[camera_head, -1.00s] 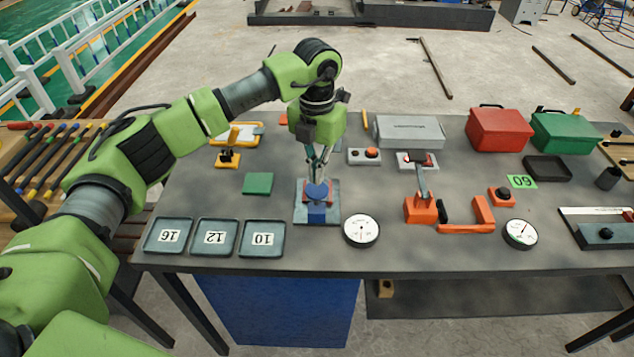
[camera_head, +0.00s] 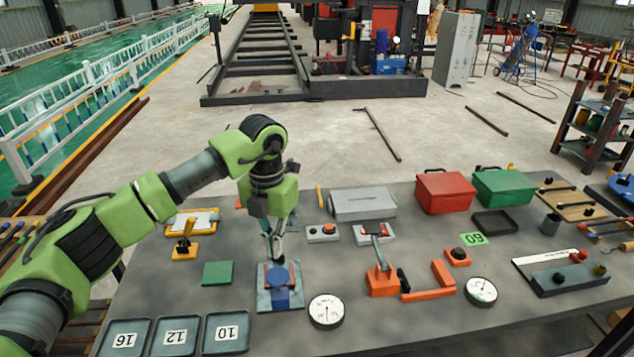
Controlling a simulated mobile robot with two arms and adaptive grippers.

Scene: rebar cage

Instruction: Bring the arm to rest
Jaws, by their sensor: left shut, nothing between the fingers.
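My green left arm comes in from the left over the grey workbench (camera_head: 400,318). Its gripper (camera_head: 275,258) points down and is shut, with nothing held. It is above the back part of a small grey fixture with a blue and red top (camera_head: 281,298). I cannot tell whether the fingertips touch the fixture. My right gripper is not in view.
Trays marked 16, 12 and 10 (camera_head: 225,350) lie at the front left. A dial gauge (camera_head: 326,311) and an orange clamp (camera_head: 383,281) stand right of the fixture. Red (camera_head: 445,192) and green (camera_head: 503,187) boxes stand at the back. Floor behind the bench is mostly clear.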

